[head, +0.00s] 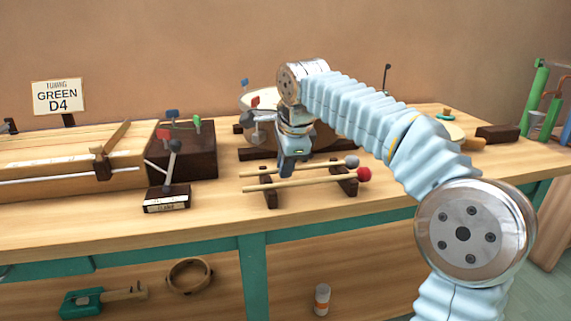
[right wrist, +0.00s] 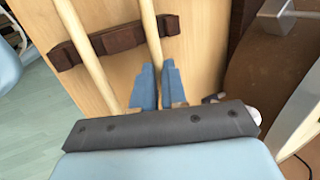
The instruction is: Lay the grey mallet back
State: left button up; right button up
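The grey mallet (head: 322,166) has a pale wooden stick and a grey ball head (head: 352,161) at its right end. Its stick lies across the dark rack supports (head: 346,184), on the far side; I cannot tell whether it fully rests on them. My right gripper (head: 289,172) points down at the stick, left of its middle. In the right wrist view the blue fingers (right wrist: 157,88) flank the stick (right wrist: 150,40) closely, shut on it. The red-headed mallet (head: 310,184) lies parallel in front. My left gripper is not in view.
Behind the gripper stands a round drum-like piece (head: 325,140) on a dark base. A dark box (head: 185,160) and a small stand with a label (head: 167,200) are to the left. The bench top (head: 400,207) is clear in front and to the right.

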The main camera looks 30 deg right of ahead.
jog(key=o, duration=0.5)
jog(key=p+v, duration=0.3)
jog(key=v, duration=1)
jog(key=shift+s+r+p, duration=0.15)
jog(key=shift+r+p, duration=0.2)
